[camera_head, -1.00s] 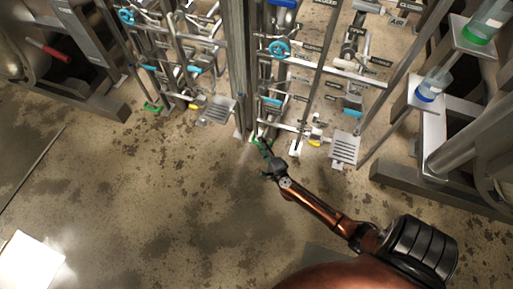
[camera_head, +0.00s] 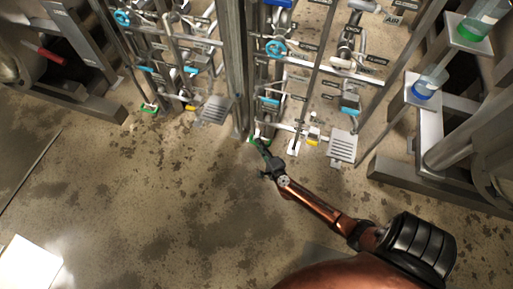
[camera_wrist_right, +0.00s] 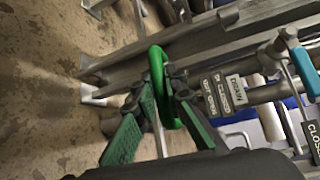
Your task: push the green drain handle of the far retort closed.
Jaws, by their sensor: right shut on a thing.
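A green loop-shaped drain handle (camera_head: 257,140) sits low at the foot of the right-hand pipe rack, beside a steel post. My right gripper (camera_head: 262,147) reaches down to it from the lower right. In the right wrist view the green handle (camera_wrist_right: 158,78) stands between the dark fingertips of my right gripper (camera_wrist_right: 164,86), which are shut on it. A label reading DRAIN (camera_wrist_right: 236,90) is just right of it. A second green handle (camera_head: 149,108) is at the foot of the left-hand rack, apart from my gripper. My left gripper is not in view.
Blue valve wheels (camera_head: 275,48) and cyan levers hang on the racks above. A yellow handle (camera_head: 312,141) and a grey pedal-like plate (camera_head: 343,147) lie right of the gripper. The stained floor (camera_head: 150,200) in front is clear.

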